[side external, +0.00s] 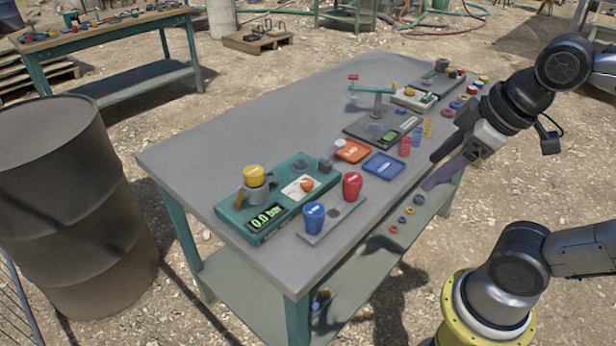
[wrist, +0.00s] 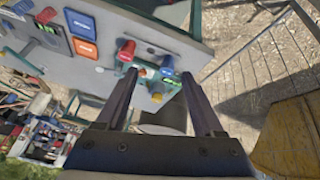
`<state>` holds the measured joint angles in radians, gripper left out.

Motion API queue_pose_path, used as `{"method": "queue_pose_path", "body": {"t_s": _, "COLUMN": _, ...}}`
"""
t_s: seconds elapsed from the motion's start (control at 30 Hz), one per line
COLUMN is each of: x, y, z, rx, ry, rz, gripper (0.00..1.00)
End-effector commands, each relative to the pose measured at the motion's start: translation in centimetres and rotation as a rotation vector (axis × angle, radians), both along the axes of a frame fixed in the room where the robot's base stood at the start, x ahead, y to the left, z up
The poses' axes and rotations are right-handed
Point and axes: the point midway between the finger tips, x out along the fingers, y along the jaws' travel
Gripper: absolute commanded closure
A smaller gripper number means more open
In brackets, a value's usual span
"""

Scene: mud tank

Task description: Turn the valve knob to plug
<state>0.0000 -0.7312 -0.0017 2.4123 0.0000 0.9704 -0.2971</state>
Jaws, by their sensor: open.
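The teal panel (side external: 262,232) sits at the near left end of the table, with a green display (side external: 268,218) reading 0.0 bar. A small orange knob (side external: 306,185), likely the valve knob, sits on a white plate on it; the plate's markings are too small to read. In the wrist view the orange knob (wrist: 142,72) shows between my fingers. A yellow cap (side external: 254,176) tops a grey holder on the panel. My gripper (side external: 430,170) is open and empty, above the table's right edge, away from the panel. It also shows in the wrist view (wrist: 160,74).
A red cup-like piece (side external: 352,186) and a blue one (side external: 314,217) stand on a grey strip in front of the panel. Orange (side external: 352,151) and blue (side external: 384,165) trays lie behind. The table's (side external: 245,130) left side is bare.

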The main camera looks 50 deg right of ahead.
Motion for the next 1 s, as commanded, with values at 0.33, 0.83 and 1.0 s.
{"method": "queue_pose_path", "body": {"t_s": 0.33, "x": 7.8, "y": -0.2, "z": 5.5, "rx": -0.183, "ry": 0.093, "rz": 0.379, "gripper": 0.3}}
{"method": "queue_pose_path", "body": {"t_s": 0.83, "x": 24.8, "y": -0.9, "z": 1.9, "rx": -0.261, "ry": 0.336, "rz": 0.795, "gripper": 0.3}}
{"method": "queue_pose_path", "body": {"t_s": 1.0, "x": 28.1, "y": -1.1, "z": -2.1, "rx": -0.23, "ry": 0.408, "rz": 0.804, "gripper": 0.3}}
